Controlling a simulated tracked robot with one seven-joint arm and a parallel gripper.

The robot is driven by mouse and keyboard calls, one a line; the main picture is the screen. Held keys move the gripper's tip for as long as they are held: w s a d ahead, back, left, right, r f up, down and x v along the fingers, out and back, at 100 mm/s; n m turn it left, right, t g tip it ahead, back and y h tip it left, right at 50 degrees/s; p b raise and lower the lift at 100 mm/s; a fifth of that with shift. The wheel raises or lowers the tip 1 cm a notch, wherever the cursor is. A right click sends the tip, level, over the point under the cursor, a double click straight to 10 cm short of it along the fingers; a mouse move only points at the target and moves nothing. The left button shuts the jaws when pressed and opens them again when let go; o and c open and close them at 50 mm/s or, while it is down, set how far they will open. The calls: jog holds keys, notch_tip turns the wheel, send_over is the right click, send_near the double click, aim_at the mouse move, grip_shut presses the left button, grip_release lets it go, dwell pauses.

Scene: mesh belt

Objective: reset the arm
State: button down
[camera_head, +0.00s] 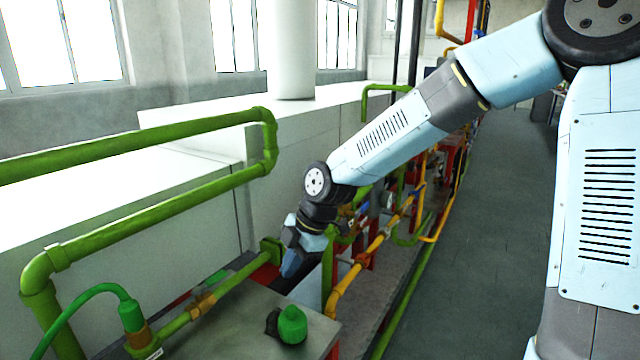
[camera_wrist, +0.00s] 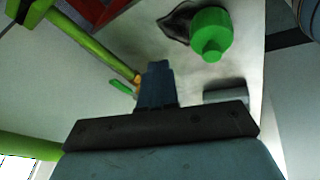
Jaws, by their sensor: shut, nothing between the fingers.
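My arm reaches from the upper right down to the left in the head view, with my gripper (camera_head: 292,266) over the back edge of the grey metal table. In the wrist view my gripper (camera_wrist: 157,68) is shut, its fingers together with nothing between them. A green bottle-like object (camera_head: 292,325) with a narrower top stands on the table, below and slightly right of my gripper in the head view. It also shows in the wrist view (camera_wrist: 211,30), right of the fingertips and apart from them.
Green pipes (camera_head: 150,205) run along the left and over the table (camera_head: 235,335). Yellow pipes (camera_head: 372,247) and red supports stand close beside my forearm. A white wall block (camera_head: 200,160) lies behind. The grey floor (camera_head: 490,230) at right is clear.

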jog(key=s+d+r+m+t+h, duration=0.1)
jog(key=d+r+m+t+h, duration=0.15)
jog(key=d+m, duration=0.5)
jog(key=s+d+r+m+t+h, duration=0.1)
jog(key=d+r+m+h, duration=0.3)
jog(key=d, duration=0.6)
jog(key=s+d+r+m+t+y, duration=0.1)
jog(key=s+d+r+m+t, duration=0.1)
jog(key=s+d+r+m, duration=0.8)
jog(key=s+d+m, duration=0.3)
jog(key=d+m, duration=0.1)
jog(key=shift+s+d+r+t+y, duration=0.2)
jog(key=shift+s+r+t+y, duration=0.05)
jog(key=shift+r+t+y, duration=0.15)
